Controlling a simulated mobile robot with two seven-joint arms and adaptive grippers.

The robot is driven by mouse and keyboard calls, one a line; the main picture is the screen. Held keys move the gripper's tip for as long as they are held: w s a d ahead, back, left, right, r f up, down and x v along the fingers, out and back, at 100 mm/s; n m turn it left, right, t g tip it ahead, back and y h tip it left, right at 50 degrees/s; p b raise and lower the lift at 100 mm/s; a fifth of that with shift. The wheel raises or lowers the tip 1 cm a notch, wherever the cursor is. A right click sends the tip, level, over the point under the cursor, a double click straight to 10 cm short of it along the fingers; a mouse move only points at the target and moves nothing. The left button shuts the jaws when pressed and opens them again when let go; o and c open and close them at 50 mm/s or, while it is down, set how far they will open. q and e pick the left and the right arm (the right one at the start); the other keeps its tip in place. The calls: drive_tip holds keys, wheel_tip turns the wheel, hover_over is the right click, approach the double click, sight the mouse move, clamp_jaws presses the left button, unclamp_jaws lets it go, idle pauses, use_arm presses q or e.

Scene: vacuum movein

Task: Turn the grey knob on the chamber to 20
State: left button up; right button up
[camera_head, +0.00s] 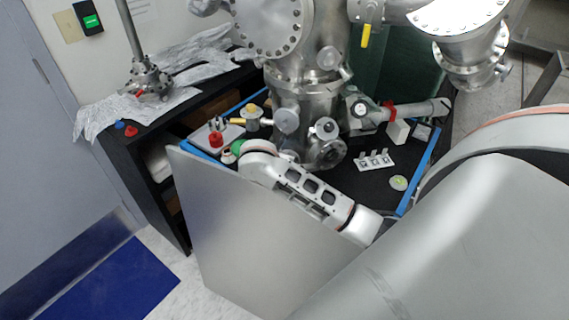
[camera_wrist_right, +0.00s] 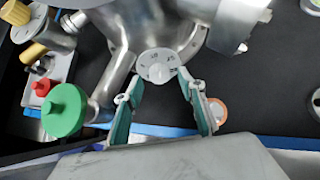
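The grey knob (camera_wrist_right: 157,66) is a round dial with dark number marks, on the metal chamber (camera_wrist_right: 140,22). Its marks are too small for me to read the setting surely. In the right wrist view my right gripper (camera_wrist_right: 160,78) is open, with one green-padded finger on each side of the knob's near edge. I cannot tell whether the fingers touch it. In the head view the steel chamber (camera_head: 303,100) stands in the middle. My right arm reaches in from the right and hides the right gripper and the grey knob there. My left gripper is not in view.
A green knob (camera_wrist_right: 65,110), red knob (camera_wrist_right: 41,87) and yellow knob (camera_wrist_right: 16,12) lie left of the gripper. A small orange disc (camera_wrist_right: 217,110) is close to the right finger. A white bracket (camera_head: 375,161) and a round level (camera_head: 399,183) sit on the black tabletop.

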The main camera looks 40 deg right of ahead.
drive_tip(key=shift+w+d+f, duration=0.25)
drive_tip(key=shift+d+f, duration=0.25)
drive_tip(key=c, duration=1.1)
drive_tip(key=shift+c, duration=0.2)
drive_tip(key=shift+o, duration=0.2)
drive_tip(key=shift+s+f+m+t+y, duration=0.1)
drive_tip(key=shift+m+t+y, duration=0.2)
drive_tip(key=shift+m+t, duration=0.6)
drive_tip(key=shift+m, duration=0.7)
